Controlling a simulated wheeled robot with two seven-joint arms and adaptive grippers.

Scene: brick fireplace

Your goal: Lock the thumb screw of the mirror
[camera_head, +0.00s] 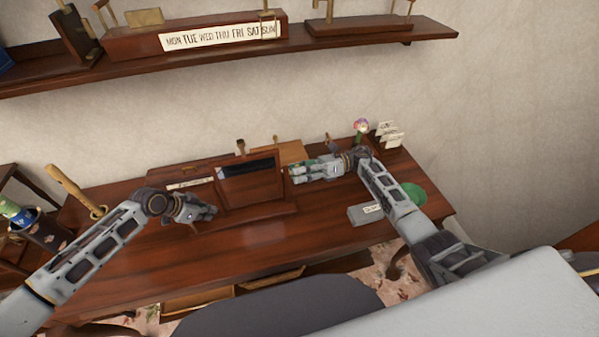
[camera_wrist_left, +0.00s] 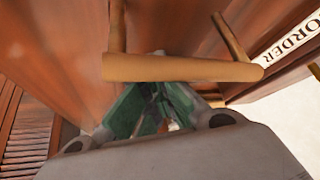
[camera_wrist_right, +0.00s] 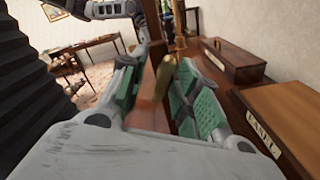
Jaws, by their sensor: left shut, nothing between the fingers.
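The mirror (camera_head: 250,182), a wooden frame around a dark glossy panel, stands on the desk between my two grippers. My left gripper (camera_head: 213,211) is shut and empty, left of the mirror. In the left wrist view its green fingertips (camera_wrist_left: 155,95) lie together, partly hidden behind a tan T-shaped bar (camera_wrist_left: 185,68) that crosses in front. My right gripper (camera_head: 292,175) is at the mirror's right side. Which of these pieces is the thumb screw I cannot tell.
The desk (camera_head: 285,240) has clear room in front of the mirror. A grey box (camera_head: 370,213) and a green round object (camera_head: 413,193) are at right, near my right arm. A wall shelf (camera_head: 230,56) hangs above. A brown baton-like object (camera_head: 75,190) stands at left.

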